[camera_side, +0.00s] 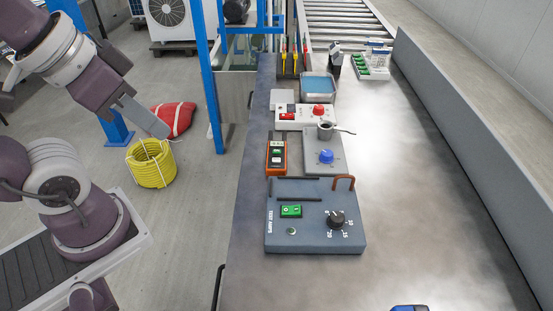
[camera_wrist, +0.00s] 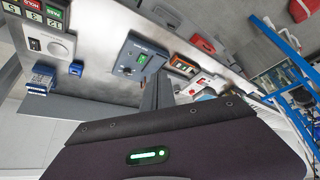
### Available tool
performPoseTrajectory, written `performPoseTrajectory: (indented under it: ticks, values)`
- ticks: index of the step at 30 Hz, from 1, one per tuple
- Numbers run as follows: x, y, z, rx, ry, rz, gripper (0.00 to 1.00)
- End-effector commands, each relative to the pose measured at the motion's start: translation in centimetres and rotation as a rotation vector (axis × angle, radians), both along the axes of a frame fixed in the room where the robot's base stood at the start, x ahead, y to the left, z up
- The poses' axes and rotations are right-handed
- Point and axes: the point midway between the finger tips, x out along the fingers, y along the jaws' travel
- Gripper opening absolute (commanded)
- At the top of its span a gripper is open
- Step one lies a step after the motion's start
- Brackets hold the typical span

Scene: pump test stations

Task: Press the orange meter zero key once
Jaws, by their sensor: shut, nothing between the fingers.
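The orange meter (camera_side: 268,168) lies on the bench, behind the blue-grey test panel (camera_side: 315,240) and left of a grey plate. It has an orange case, a dark face, a small display at the top and small keys below. I cannot read which key is the zero key. In the wrist view the orange meter (camera_wrist: 183,67) shows small, to the right of the test panel (camera_wrist: 128,57). My gripper (camera_side: 158,130) is shut and empty, in the air left of the bench and well apart from the meter. Its fingers (camera_wrist: 157,90) also show in the wrist view.
A grey plate with a blue knob (camera_side: 326,156) stands right of the meter, with a metal cup (camera_side: 325,130) behind. A white box with red controls (camera_side: 303,116) lies farther back. A blue post (camera_side: 209,80) rises beside the bench.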

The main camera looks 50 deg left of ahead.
Motion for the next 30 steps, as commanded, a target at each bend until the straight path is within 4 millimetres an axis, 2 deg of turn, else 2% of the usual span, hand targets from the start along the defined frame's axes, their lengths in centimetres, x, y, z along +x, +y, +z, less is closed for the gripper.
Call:
performPoseTrajectory:
  ticks: [2,5,8,14,18,20,24,27,30]
  values:
    - [0.1,0.0,0.0,0.001,0.000,0.000,0.00]
    - [1.4,0.6,0.0,0.030,-0.006,-0.009,0.00]
    - [4.8,1.8,-0.2,0.098,-0.025,-0.043,0.00]
    - [14.1,5.2,-2.2,0.281,-0.077,-0.192,0.00]
    - [20.1,6.9,-5.4,0.382,-0.116,-0.341,0.00]
    - [22.4,7.5,-7.2,0.416,-0.137,-0.414,0.00]
    - [26.7,8.0,-12.1,0.458,-0.199,-0.585,0.00]
    - [28.5,7.8,-15.3,0.464,-0.250,-0.683,0.00]
    - [29.4,7.4,-17.6,0.459,-0.295,-0.749,0.00]
